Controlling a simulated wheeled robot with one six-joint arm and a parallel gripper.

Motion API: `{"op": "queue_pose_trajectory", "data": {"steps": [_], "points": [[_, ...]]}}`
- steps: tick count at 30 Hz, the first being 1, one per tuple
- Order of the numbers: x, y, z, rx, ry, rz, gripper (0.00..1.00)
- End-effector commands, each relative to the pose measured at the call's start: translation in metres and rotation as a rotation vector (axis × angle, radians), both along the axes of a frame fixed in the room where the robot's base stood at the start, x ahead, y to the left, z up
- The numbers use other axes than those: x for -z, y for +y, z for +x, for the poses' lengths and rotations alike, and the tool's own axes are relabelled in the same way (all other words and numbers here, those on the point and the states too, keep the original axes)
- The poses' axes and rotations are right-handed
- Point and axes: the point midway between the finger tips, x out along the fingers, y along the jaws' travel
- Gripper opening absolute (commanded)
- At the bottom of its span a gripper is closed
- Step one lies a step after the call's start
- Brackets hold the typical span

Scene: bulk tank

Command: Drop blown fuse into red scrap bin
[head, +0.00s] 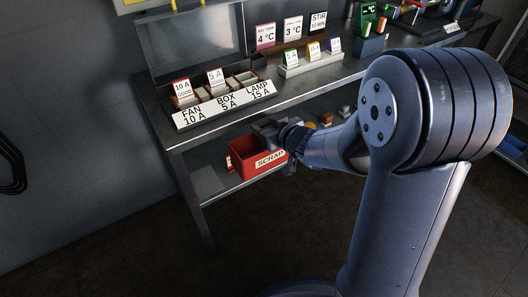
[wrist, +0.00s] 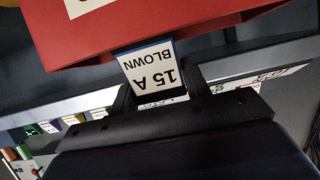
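The blown fuse (wrist: 150,72) is a white-faced block with blue edges, marked "15 A BLOWN", upside down in the wrist view. My gripper (wrist: 155,88) is shut on it, with one dark finger at each side. The red scrap bin (wrist: 200,28) fills the top of the wrist view, and the fuse's far end meets its edge there; I cannot tell whether they touch. In the head view the bin (head: 243,160), labelled "SCRAP", stands on the lower shelf. My gripper (head: 268,128) is at its upper right rim. The fuse is hidden in the head view.
The bench top (head: 160,107) lies above the bin. On it are a fuse box (head: 222,109) with 10 A and 5 A good fuses and a rack (head: 308,64) of spare fuses. A table leg (head: 198,215) stands in front of the shelf.

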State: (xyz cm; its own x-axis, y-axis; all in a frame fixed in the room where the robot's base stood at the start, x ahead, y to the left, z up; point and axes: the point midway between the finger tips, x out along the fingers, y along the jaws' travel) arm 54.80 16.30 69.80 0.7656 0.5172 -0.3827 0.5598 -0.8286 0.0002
Motion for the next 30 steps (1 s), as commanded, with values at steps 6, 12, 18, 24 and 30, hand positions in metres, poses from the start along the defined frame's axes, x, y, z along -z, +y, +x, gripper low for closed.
{"op": "queue_pose_trajectory", "data": {"steps": [6, 12, 18, 24, 30], "points": [[0.0, 0.0, 0.0, 0.0, 0.0, 0.0, 0.63], [0.0, 0.0, 0.0, 0.0, 0.0, 0.0, 0.66], [-0.005, -0.006, -0.007, 0.001, 0.001, 0.0, 0.66], [-0.022, -0.025, -0.036, 0.003, 0.0, 0.0, 0.66], [-0.036, -0.045, -0.065, 0.004, 0.0, 0.0, 0.66]]}}
